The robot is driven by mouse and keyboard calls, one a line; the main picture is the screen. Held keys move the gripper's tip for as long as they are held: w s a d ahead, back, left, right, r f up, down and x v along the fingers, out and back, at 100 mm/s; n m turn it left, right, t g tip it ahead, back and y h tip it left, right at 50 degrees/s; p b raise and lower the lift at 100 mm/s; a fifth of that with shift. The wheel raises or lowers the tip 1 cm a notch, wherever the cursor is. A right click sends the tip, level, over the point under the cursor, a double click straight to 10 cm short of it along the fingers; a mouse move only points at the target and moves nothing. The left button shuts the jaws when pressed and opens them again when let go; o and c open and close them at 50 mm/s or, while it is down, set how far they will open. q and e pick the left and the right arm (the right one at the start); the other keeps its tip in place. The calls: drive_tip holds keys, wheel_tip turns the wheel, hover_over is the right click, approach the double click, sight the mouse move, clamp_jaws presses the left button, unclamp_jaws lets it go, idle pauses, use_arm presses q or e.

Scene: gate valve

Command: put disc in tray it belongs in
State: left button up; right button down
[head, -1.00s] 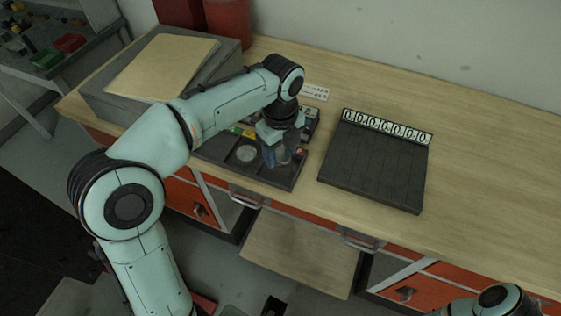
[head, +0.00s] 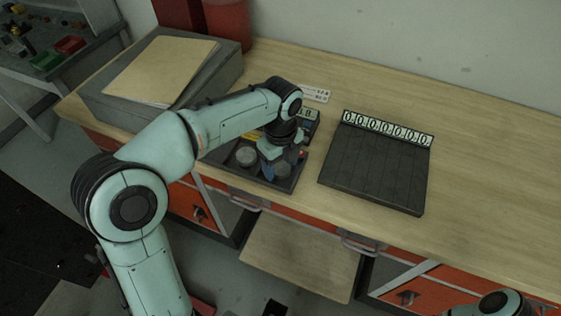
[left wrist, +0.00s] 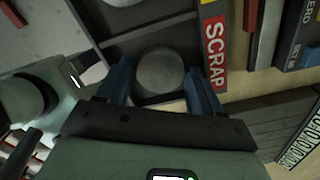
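A dark tray (head: 283,186) with compartments sits at the bench's front edge. One round grey disc (head: 247,155) lies in a compartment at its middle; part of it shows at the top of the left wrist view (left wrist: 122,2). A second grey disc (left wrist: 160,72) is in the compartment beside the red SCRAP label (left wrist: 214,52). My left gripper (head: 283,168) is over that compartment, its blue fingers apart, one on each side of this disc. In the left wrist view a small gap seems to show between fingers and disc. My right gripper is not in view.
A dark slotted panel (head: 372,165) with a row of number labels (head: 387,127) lies to the right. A grey box (head: 105,105) with a folder (head: 160,68) stands at the left. Red canisters (head: 227,22) stand behind. The bench's right side is clear.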

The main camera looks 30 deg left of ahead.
sight(281, 167)
use_arm(q)
wheel_tip(281, 167, up, 12)
drive_tip(key=p, duration=0.2)
drive_tip(key=shift+r+p, duration=0.15)
drive_tip(key=shift+p, duration=0.25)
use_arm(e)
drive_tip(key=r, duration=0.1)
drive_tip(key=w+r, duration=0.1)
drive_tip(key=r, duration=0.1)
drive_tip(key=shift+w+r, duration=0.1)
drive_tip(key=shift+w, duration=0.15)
